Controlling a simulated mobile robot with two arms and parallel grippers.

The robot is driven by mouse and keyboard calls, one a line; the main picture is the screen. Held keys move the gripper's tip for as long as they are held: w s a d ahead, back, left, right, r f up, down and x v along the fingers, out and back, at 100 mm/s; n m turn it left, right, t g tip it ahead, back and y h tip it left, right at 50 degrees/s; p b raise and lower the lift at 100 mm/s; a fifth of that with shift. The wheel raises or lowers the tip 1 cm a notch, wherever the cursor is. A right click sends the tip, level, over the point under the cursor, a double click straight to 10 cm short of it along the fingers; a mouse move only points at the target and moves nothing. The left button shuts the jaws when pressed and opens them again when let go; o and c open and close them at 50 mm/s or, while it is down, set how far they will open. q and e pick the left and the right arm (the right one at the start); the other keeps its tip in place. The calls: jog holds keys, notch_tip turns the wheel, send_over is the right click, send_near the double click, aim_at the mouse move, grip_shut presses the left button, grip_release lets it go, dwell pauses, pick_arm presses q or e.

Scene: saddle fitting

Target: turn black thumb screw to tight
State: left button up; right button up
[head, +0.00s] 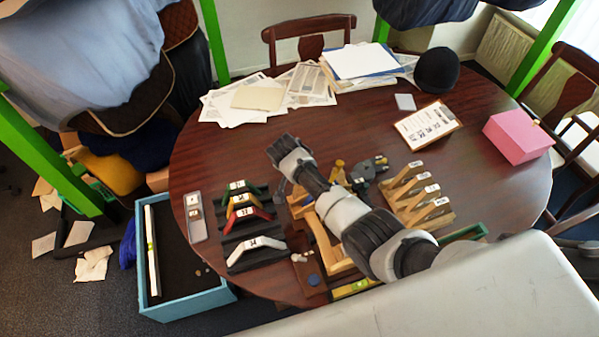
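One arm of mine reaches in from the lower right over the table, so I take it as my right. The arm hides much of the fixture. I cannot make out the black thumb screw; it is hidden or too small to tell. My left gripper is not in view.
Numbered coloured angle pieces (252,247) lie left of the fixture. Labelled wooden pieces (418,195) and a dark grey tool (368,169) are to its right. A clipboard (427,125), pink box (518,137), black cap (437,70) and papers lie farther back. A blue bin (187,305) stands at lower left.

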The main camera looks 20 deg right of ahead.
jog(key=shift+r, duration=0.1)
dwell(0.3)
jog(key=o, duration=0.9)
jog(key=b+v, duration=0.1)
jog(key=v, duration=0.9)
jog(key=shift+a+r, duration=0.15)
jog(key=shift+r, duration=0.2)
jog(key=shift+f, duration=0.1)
